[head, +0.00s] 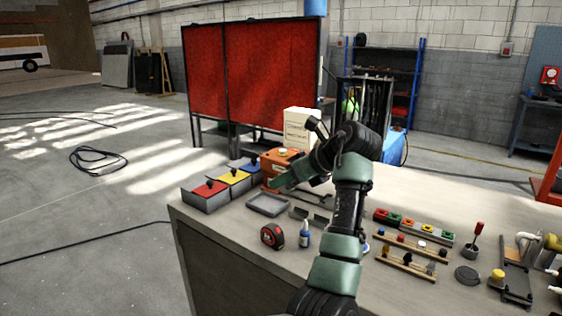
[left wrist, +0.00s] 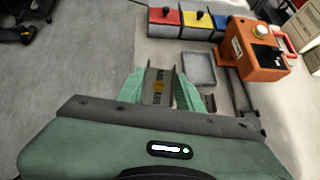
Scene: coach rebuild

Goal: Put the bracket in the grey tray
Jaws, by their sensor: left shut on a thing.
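The bracket (left wrist: 155,80) is a grey metal channel with a yellow-orange mark, held between the green fingers of my left gripper (left wrist: 161,92) in the left wrist view. In the head view my left gripper (head: 284,180) is above the bench, up and to the right of the grey tray. I cannot make out the bracket clearly there. The grey tray (head: 267,205) is shallow and looks empty, and it lies flat on the bench. In the left wrist view the tray (left wrist: 199,69) is just right of the bracket's far end. My right gripper is not in view.
Red, yellow and blue lidded boxes (head: 206,195) stand behind the tray, with an orange machine (head: 281,160) beside them. A tape measure (head: 272,237) and a small blue bottle (head: 304,235) stand in front. Racks of small parts (head: 407,262) fill the right side.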

